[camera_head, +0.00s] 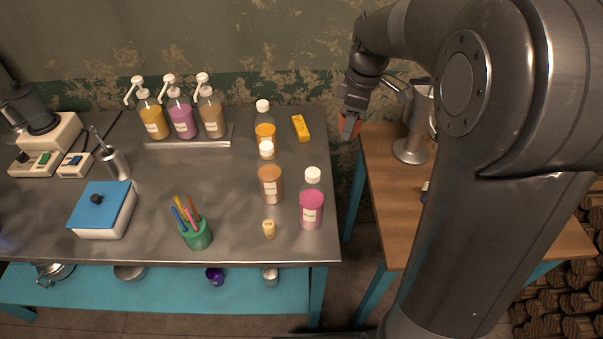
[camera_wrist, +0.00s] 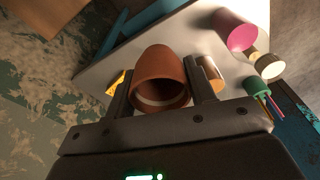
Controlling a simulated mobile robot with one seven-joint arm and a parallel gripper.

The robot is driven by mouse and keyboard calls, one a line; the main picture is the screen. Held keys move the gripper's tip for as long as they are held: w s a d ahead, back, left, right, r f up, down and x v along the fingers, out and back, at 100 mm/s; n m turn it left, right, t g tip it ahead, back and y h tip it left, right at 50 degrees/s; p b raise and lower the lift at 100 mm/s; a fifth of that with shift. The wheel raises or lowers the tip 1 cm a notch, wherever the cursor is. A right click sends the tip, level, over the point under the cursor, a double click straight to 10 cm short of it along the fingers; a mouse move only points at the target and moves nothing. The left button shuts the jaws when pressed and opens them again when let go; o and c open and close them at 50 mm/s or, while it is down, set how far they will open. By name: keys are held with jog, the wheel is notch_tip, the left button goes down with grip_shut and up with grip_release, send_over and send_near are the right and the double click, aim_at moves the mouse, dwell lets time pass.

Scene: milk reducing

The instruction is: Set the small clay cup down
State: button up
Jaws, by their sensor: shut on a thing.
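The small clay cup (camera_wrist: 162,66) is reddish brown and sits between the two fingers of my gripper (camera_wrist: 157,68) in the wrist view. My gripper is shut on it, and its open mouth faces the wrist camera. In the head view my gripper (camera_head: 353,108) hangs in the air over the gap between the metal table (camera_head: 250,215) and the wooden table (camera_head: 385,185). Only a small reddish part of the cup (camera_head: 349,127) shows there, apart from both tables.
Bottles (camera_head: 311,205), a yellow block (camera_head: 300,128) and a green pen holder (camera_head: 196,232) stand on the metal table. Its front middle has free room. A metal machine (camera_head: 411,150) stands on the wooden table, partly hidden by my arm.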

jog(key=w+a+f, duration=0.1)
jog(key=a+f, duration=0.2)
jog(key=f, duration=0.1)
jog(key=w+a+f, duration=0.1)
jog(key=a+f, duration=0.3)
jog(key=f, duration=0.1)
jog(key=w+a+f, duration=0.1)
jog(key=a+f, duration=0.3)
jog(key=shift+w+f, duration=0.2)
jog(key=shift+w, duration=0.05)
jog(key=shift+a+f, duration=0.1)
jog(key=shift+f, duration=1.9)
jog(key=o, duration=1)
jog(key=shift+f, duration=0.15)
